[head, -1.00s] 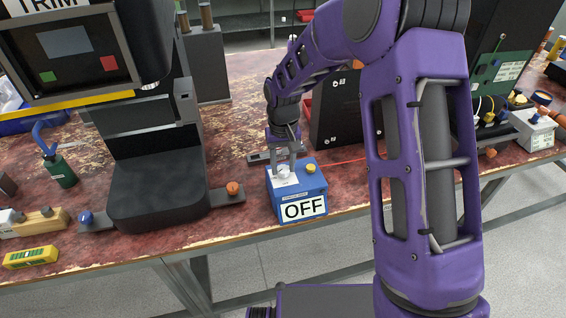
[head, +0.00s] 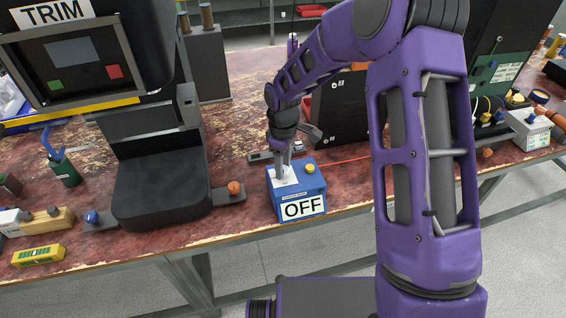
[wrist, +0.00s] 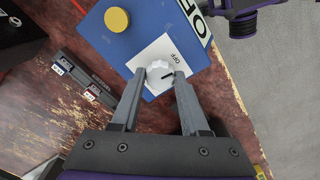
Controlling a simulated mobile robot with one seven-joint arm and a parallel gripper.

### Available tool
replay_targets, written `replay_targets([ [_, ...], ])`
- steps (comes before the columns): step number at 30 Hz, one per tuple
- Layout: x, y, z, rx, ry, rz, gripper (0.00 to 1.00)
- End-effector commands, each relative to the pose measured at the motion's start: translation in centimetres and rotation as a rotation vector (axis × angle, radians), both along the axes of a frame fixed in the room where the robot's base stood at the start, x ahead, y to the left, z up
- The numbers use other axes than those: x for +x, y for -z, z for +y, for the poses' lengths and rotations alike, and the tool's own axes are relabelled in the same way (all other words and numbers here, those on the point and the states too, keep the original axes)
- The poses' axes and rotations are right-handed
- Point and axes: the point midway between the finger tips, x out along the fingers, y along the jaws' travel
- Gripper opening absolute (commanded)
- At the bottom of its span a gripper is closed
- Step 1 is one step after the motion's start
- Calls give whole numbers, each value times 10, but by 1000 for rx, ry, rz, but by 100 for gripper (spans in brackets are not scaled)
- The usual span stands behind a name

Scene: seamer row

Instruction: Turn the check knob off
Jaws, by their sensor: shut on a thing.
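The blue box (head: 312,186) stands near the table's front edge. It has a large OFF plate (head: 303,208) on its front, a yellow button (head: 310,169) and a white label plate on top. In the wrist view the white check knob (wrist: 157,70) sits on the white plate (wrist: 167,52), which has a small OFF mark. A dark line shows on the knob beside the right finger. My gripper (wrist: 160,78) is shut on the knob, one finger on each side. In the head view my gripper (head: 282,166) comes down from above and hides the knob.
A black machine with a TRIM sign (head: 55,12) stands left of the box. A dark slanted panel (head: 340,108) stands behind it. A flat grey labelled strip (wrist: 88,85) lies beside the box. A grey box (head: 530,130) is at the right.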

Motion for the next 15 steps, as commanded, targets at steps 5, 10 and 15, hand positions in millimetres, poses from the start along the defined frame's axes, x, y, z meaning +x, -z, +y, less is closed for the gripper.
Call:
replay_targets([
  [5,0,-1,0,1,-84,0,0],
  [10,0,-1,0,1,-135,-1,0],
  [15,1,0,0,1,-155,-1,0],
])
